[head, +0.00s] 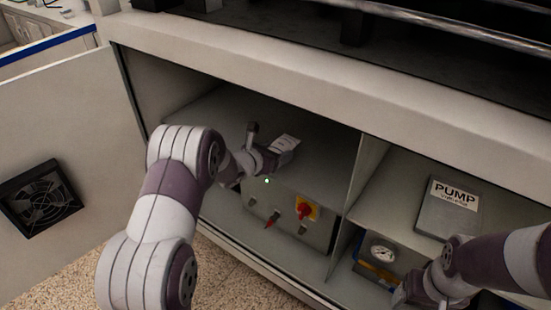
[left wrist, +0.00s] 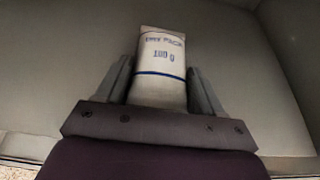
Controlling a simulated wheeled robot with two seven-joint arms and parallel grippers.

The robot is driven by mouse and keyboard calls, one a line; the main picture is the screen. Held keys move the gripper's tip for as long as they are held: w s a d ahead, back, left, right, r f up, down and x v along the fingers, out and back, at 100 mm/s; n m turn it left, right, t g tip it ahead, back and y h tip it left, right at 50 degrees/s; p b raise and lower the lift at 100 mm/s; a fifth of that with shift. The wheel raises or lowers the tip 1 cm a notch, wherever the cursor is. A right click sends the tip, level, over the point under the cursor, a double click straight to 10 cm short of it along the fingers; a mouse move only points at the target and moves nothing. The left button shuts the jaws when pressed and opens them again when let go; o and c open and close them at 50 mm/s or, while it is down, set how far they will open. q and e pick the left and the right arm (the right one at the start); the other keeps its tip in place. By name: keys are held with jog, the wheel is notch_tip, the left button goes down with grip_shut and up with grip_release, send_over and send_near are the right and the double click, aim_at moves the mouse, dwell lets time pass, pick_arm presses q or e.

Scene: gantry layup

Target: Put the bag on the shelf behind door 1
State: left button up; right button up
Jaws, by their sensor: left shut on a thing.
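A small white bag (head: 284,144) with blue print is held in my left gripper (head: 270,158), inside the left compartment of the cabinet. In the left wrist view the bag (left wrist: 161,70) stands between the two fingers, with a blue band across it. A grey shelf (head: 325,150) shows around and beyond the bag; whether the bag touches it I cannot tell. The light door (head: 85,115) at the left, with a black fan vent, is swung open. My right gripper (head: 415,292) is at the bottom right, its fingers unclear.
A grey box with a red and yellow switch (head: 306,210) is low in the left compartment. A divider (head: 358,190) separates the right compartment, which holds a PUMP manual (head: 448,210) and a gauge unit (head: 382,252). The cabinet's thick top edge (head: 300,85) overhangs the opening.

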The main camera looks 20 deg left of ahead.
pick_arm(q)
jog(key=shift+f, duration=0.75)
jog(key=shift+r, duration=0.1)
jog(key=shift+f, duration=0.2)
jog(key=o, duration=1.2)
jog(key=shift+r, duration=0.1)
pick_arm(e)
jog(key=shift+f, duration=0.45)
